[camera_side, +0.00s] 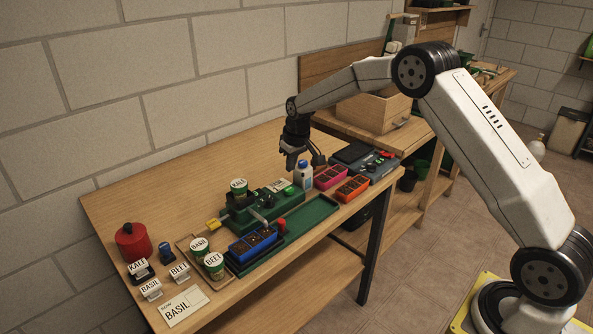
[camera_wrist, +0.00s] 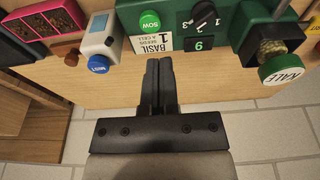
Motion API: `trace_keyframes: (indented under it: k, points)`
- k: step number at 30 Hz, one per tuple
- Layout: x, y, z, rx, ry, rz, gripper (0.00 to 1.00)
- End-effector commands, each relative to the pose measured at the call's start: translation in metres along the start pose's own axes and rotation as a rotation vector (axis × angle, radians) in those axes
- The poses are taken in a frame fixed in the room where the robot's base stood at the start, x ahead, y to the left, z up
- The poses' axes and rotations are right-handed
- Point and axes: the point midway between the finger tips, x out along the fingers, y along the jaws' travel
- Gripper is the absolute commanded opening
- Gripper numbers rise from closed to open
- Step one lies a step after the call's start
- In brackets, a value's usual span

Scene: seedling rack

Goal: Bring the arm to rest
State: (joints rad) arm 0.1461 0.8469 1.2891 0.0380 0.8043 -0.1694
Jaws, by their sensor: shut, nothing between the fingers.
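My gripper (camera_side: 291,160) hangs from my bent arm, above the back part of the bench (camera_side: 130,204), behind the green seeding machine (camera_side: 262,208). In the wrist view my gripper (camera_wrist: 158,66) has its two black fingers together with nothing between them. The fingertips point toward the machine's panel, which has a green SOW button (camera_wrist: 149,20), a dial (camera_wrist: 205,14) and a BASIL label (camera_wrist: 152,43). A KALE cup (camera_side: 239,188) is on the machine; it also shows in the wrist view (camera_wrist: 281,68). The height of the fingers above the bench is hard to judge.
A white bottle (camera_side: 303,176) with a blue cap stands close to my gripper. A blue seedling tray (camera_side: 253,243) sits at the front; pink (camera_side: 330,177) and orange (camera_side: 352,188) trays are to the right. BASIL (camera_side: 199,247) and BEET (camera_side: 214,265) cups stand at left.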

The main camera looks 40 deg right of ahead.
Motion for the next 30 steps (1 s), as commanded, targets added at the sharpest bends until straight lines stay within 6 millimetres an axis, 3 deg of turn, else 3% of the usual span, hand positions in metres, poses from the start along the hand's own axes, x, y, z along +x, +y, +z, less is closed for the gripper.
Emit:
trace_keyframes:
  k: [14, 30]
  points:
    - [-0.043, -0.038, 0.084, 0.002, 0.010, 0.003, 0.00]
    - [-0.074, -0.070, 0.212, 0.000, 0.023, 0.002, 0.00]
